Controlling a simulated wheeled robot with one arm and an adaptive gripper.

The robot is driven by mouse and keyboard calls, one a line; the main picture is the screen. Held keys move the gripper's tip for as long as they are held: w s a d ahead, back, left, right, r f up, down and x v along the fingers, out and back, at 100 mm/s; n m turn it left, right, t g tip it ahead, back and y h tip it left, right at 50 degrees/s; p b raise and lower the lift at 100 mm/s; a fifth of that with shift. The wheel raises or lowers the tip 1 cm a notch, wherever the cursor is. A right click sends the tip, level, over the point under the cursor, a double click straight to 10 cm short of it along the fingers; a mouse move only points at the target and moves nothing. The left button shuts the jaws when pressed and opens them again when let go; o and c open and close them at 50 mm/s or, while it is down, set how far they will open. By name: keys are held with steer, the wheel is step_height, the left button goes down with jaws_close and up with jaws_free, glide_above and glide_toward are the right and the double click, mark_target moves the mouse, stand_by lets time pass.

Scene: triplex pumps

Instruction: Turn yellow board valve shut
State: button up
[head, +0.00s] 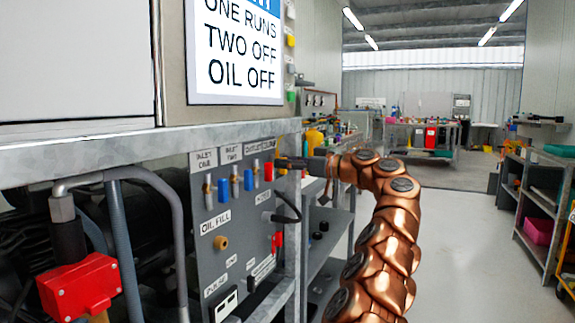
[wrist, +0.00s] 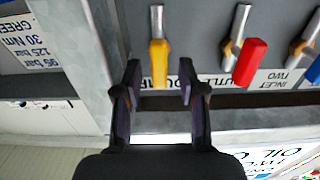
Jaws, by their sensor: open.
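The yellow board valve (wrist: 159,58) is on the grey panel in the wrist view. Its yellow handle hangs from a metal stem, roughly in line with it, and its end lies between my fingertips. My gripper (wrist: 160,82) is open, one finger on each side of the handle, with gaps visible on both sides. In the head view my gripper (head: 296,163) is at the right edge of the valve board (head: 238,225). I cannot make out the yellow handle there; my gripper seems to cover it.
A red-handled valve (wrist: 249,62) sits beside the yellow one; it also shows in the head view (head: 268,171). Blue-handled valves (head: 223,190) are further left. A grey metal post (head: 293,235) borders the board on the right. A red box (head: 80,285) is at lower left.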

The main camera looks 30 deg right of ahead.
jaws_close()
stand_by(0.3)
steer(key=shift+r+m+p, duration=0.15)
steer(key=shift+m+p, duration=0.15)
steer(key=shift+p, duration=0.15)
steer(key=shift+w+d+f+m+p, duration=0.1)
steer(key=shift+d+f+m+p, duration=0.1)
steer(key=shift+m+p, duration=2.95)
steer(key=shift+w+d+f+m+p, duration=0.1)
steer(key=shift+d+f+m+p, duration=0.1)
steer(key=shift+m+p, duration=2.95)
steer(key=shift+w+d+f+m+p, duration=0.1)
steer(key=shift+d+f+m+p, duration=0.1)
steer(key=shift+m+p, duration=2.95)
steer(key=shift+n+p, duration=0.65)
steer(key=shift+p, duration=0.2)
steer(key=shift+f, duration=0.1)
